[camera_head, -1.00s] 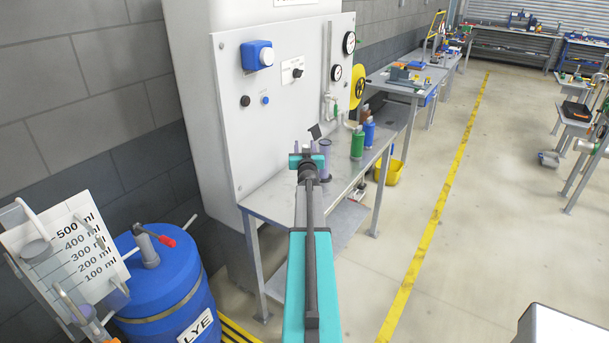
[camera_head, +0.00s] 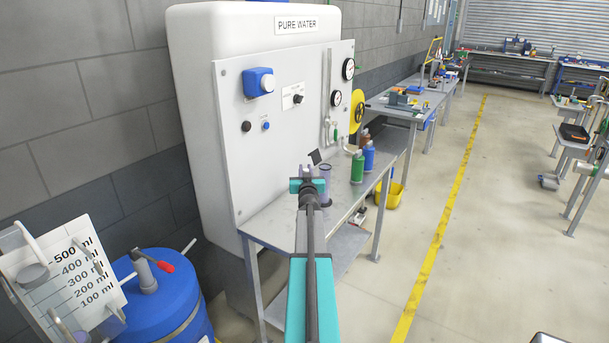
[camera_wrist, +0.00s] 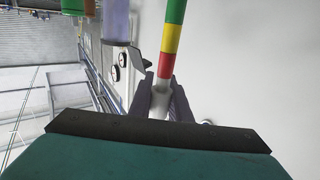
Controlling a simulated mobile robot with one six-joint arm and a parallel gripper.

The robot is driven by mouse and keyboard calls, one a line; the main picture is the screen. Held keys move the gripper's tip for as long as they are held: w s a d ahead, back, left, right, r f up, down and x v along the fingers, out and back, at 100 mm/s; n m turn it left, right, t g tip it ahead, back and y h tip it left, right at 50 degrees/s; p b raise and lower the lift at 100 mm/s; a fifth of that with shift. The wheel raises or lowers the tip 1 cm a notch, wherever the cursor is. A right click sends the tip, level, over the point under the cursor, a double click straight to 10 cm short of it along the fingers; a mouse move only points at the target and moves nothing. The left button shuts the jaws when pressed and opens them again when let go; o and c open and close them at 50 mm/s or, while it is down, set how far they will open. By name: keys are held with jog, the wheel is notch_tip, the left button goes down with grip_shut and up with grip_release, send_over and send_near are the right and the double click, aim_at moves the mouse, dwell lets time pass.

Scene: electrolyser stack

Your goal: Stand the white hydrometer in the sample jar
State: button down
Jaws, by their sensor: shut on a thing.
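The hydrometer has a white body (camera_wrist: 160,103) and a stem banded red, yellow and green. My gripper (camera_wrist: 166,88) is shut on the white body in the wrist view, and the stem runs up out of the picture. In the head view my gripper (camera_head: 308,168) is over the near bench, seen from behind, and I cannot make out the hydrometer there. The sample jar looks to be the clear purple cylinder (camera_head: 325,172) just right of my gripper. It also shows in the wrist view (camera_wrist: 116,18), left of the stem and apart from it.
Green (camera_head: 357,168) and blue (camera_head: 369,157) bottles stand right of the jar on the metal bench (camera_head: 268,222). The white "PURE WATER" cabinet (camera_head: 225,60) rises behind. A blue lye drum (camera_head: 165,290) and a volume-marked board (camera_head: 65,265) are at lower left.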

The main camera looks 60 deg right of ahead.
notch_tip(320, 180, up, 11)
jog(key=p, duration=0.7)
jog(key=s, duration=1.9)
jog(key=shift+s+b, duration=0.4)
jog(key=shift+b, duration=0.05)
jog(key=shift+a, duration=0.1)
jog(key=shift+f, duration=0.1)
notch_tip(320, 180, down, 13)
jog(key=b, duration=1.3)
